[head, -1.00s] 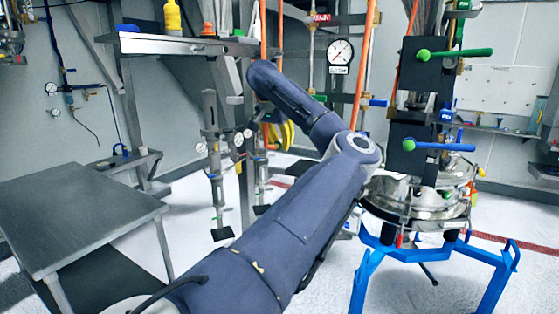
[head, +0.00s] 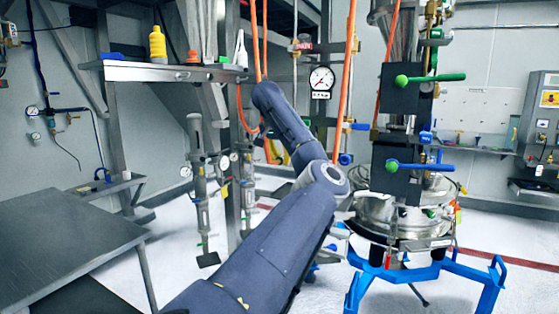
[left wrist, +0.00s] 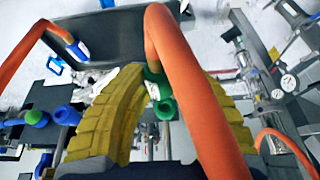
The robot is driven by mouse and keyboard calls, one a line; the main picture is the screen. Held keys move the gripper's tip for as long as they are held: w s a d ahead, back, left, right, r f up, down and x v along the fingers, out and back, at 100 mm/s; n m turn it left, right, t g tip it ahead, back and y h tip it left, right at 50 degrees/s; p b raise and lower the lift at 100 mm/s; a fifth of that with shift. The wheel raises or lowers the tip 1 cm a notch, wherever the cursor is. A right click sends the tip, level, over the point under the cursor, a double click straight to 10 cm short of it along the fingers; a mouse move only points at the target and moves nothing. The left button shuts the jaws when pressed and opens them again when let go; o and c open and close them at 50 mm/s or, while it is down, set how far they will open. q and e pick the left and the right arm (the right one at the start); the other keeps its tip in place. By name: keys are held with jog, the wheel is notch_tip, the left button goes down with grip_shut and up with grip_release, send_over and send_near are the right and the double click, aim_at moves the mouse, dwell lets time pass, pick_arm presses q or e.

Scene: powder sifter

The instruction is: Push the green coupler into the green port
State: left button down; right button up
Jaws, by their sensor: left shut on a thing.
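My left gripper (left wrist: 165,92) has two ribbed yellow fingers, shut on the green coupler (left wrist: 153,76). An orange hose (left wrist: 165,35) arches down into the coupler. A rounded green piece (left wrist: 165,108) shows just below it between the fingers; I cannot tell whether this is part of the coupler or the green port. In the head view the left gripper is mostly hidden behind my own arm, and the coupler cannot be made out. I cannot pick out the green port with certainty there. My right gripper is in neither view.
The steel sifter (head: 385,212) stands on a blue frame (head: 385,272). Valves with a green handle (head: 440,77) and a blue handle (head: 430,167) stand above it. Another orange hose ends in a blue coupler (left wrist: 78,50). A grey table (head: 60,235) is at left.

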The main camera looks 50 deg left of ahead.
pick_arm(q)
jog(key=shift+w+a, duration=0.35)
jog(key=shift+w, duration=0.4)
jog(key=shift+w+a, duration=0.4)
jog(key=shift+w, duration=0.4)
jog(key=shift+w+a, duration=0.35)
jog(key=shift+w, duration=0.4)
jog(key=shift+w+a, duration=0.15)
jog(key=shift+w, duration=0.1)
jog(key=c, duration=1.1)
grip_release()
